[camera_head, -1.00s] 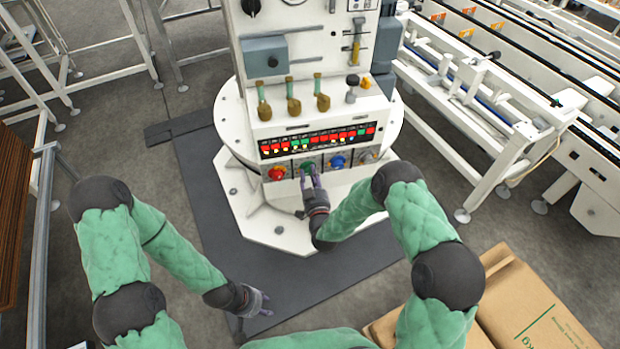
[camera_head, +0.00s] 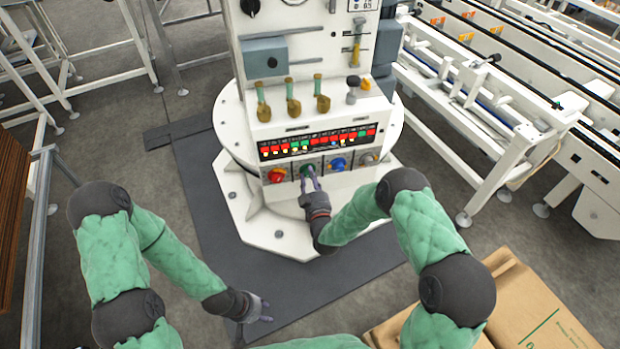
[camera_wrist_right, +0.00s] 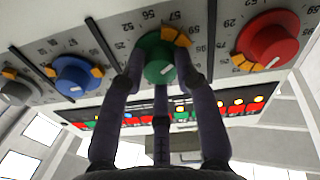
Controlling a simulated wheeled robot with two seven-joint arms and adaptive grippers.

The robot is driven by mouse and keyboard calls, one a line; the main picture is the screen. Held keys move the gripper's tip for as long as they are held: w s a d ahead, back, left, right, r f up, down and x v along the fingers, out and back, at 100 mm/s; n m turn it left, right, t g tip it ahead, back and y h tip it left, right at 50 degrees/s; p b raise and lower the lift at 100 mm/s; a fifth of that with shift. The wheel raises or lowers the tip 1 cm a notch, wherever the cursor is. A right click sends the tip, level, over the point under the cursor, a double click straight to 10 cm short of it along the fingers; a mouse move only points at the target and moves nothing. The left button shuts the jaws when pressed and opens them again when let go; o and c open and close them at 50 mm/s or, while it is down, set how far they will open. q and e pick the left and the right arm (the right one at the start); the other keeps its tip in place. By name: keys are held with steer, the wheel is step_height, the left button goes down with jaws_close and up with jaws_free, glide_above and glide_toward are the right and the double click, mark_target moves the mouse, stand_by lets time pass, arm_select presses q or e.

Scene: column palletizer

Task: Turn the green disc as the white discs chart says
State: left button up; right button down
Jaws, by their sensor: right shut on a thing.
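The green disc (camera_head: 307,168) is on the front panel of the white machine, between a red disc (camera_head: 277,175) and a blue disc (camera_head: 338,163). My right gripper (camera_head: 311,178) is shut on the green disc. In the right wrist view the green disc (camera_wrist_right: 158,60) sits between its fingers, with a white pointer mark and an orange tab at its edge; numbers such as 56 and 57 are printed around it. The white discs chart cannot be picked out clearly. My left gripper (camera_head: 262,310) hangs empty over the dark floor mat, its fingers apart.
A grey disc (camera_head: 368,158) is at the panel's right end. A strip of coloured indicators (camera_head: 320,141) and several upright levers (camera_head: 292,104) are above the discs. Cardboard boxes (camera_head: 540,310) stand at the lower right; a white conveyor (camera_head: 490,120) is on the right.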

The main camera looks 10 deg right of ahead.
steer(key=shift+s+f, duration=0.2)
steer(key=shift+f, duration=0.15)
steer(key=c, duration=0.9)
jaws_free()
steer(key=shift+w, duration=0.1)
steer(key=shift+r, duration=0.15)
steer(key=s, duration=1.2)
steer(key=shift+d+f, duration=0.25)
steer(key=shift+d, duration=0.1)
